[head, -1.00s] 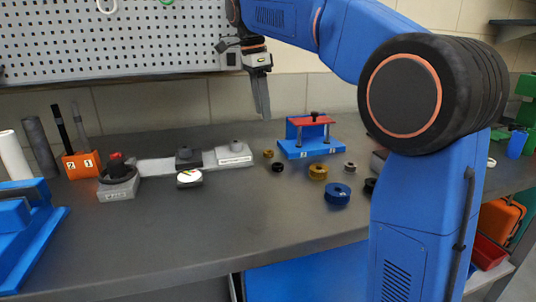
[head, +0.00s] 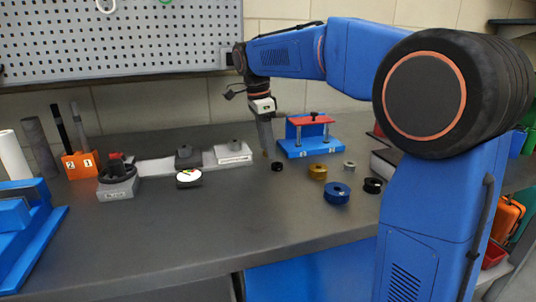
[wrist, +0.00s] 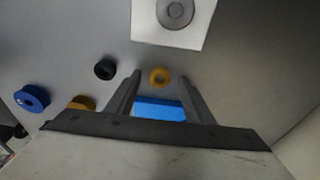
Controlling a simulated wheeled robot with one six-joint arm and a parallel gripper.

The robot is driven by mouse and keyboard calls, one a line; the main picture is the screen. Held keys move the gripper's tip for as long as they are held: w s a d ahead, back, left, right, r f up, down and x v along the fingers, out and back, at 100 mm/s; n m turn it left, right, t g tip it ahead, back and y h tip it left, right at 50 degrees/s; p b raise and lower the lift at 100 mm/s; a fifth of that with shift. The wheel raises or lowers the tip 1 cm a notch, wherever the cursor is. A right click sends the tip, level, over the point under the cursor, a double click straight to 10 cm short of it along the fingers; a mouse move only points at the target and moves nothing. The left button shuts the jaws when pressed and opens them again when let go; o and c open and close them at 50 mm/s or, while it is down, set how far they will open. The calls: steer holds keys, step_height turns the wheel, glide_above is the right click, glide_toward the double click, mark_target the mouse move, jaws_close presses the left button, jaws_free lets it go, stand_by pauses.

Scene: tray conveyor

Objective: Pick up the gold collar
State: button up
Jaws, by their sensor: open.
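A small gold collar (wrist: 152,78) lies flat on the bench in the wrist view, between and just beyond my fingertips. My gripper (wrist: 159,80) is open and empty, one finger to either side of the collar. In the head view my gripper (head: 266,150) points down over the bench beside the blue fixture and mostly hides this small collar. A second, larger gold collar (head: 318,172) lies on the bench to the right; it also shows at the lower left of the wrist view (wrist: 82,102), partly hidden by my gripper.
A black collar (head: 277,167) lies close to my gripper. A blue collar (head: 337,193), a dark ring (head: 373,186) and a small grey collar (head: 349,165) lie farther right. A white block (head: 233,154) stands left of my gripper, the blue fixture (head: 297,153) right. The front bench is clear.

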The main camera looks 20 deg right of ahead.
steer(key=shift+f, duration=0.25)
steer(key=c, duration=1.1)
steer(key=shift+c, duration=0.2)
